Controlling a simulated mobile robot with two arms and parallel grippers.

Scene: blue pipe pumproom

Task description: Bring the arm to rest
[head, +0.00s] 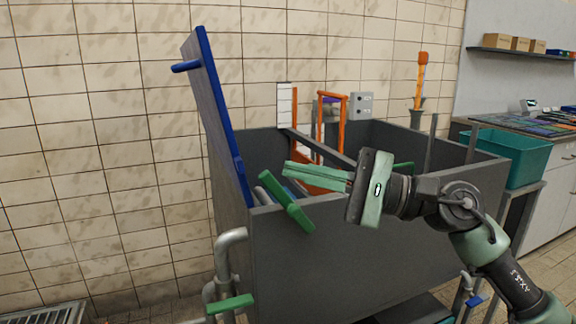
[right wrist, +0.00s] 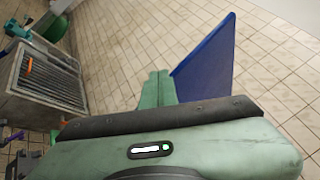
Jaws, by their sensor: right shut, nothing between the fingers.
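My right arm comes in from the right in the head view, over the front of a grey open tank. Its green right gripper (head: 288,170) points left above the tank's front wall, with its fingers together and nothing between them. In the right wrist view the gripper's fingers (right wrist: 157,80) also lie together and empty. A blue panel (head: 222,110) stands raised and tilted at the tank's left side. It also shows in the right wrist view (right wrist: 208,62), just right of the fingers; I cannot tell whether they touch. My left gripper is not in view.
The grey tank (head: 330,250) has a green-handled lever (head: 287,202) at its front left and pipes (head: 228,255) below. Orange frames (head: 330,130) stand inside or behind it. A teal bin (head: 512,155) is at right. Open floor (right wrist: 130,40) shows in the wrist view.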

